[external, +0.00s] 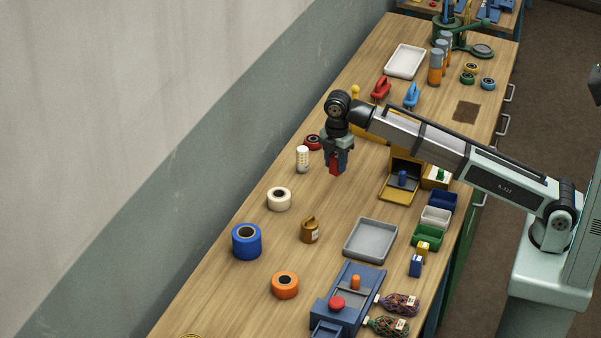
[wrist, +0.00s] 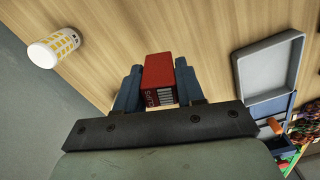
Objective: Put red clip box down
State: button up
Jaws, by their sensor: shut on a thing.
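The red clip box (wrist: 158,78) is between the two blue fingers of my gripper (wrist: 160,88), with printed lettering on its near face. In the external view my gripper (external: 336,160) points down over the middle of the bench, and the red clip box (external: 335,169) shows at its fingertips. My gripper is shut on the box. The box seems to be held above the wooden bench top (external: 340,210), but the exact gap is hard to tell.
A white bottle (external: 302,159) stands left of my gripper, with a cream roll (external: 279,199) nearer the front. A yellow open box (external: 398,194) and a grey tray (external: 370,241) lie to the right.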

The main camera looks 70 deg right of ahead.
jog(key=shift+d+r, duration=0.35)
jog(key=d+m, duration=0.2)
jog(key=d, duration=1.5)
jog(key=shift+d+f+n, duration=0.1)
jog(key=shift+f+n, duration=1.2)
jog(key=shift+f, duration=1.1)
jog(key=shift+d+f+n, duration=0.1)
jog(key=shift+f+n, duration=1.2)
jog(key=shift+f, duration=1.05)
jog(key=shift+f, duration=0.1)
jog(key=o, duration=1)
notch_tip(320, 180, up, 12)
jog(key=shift+r, duration=0.15)
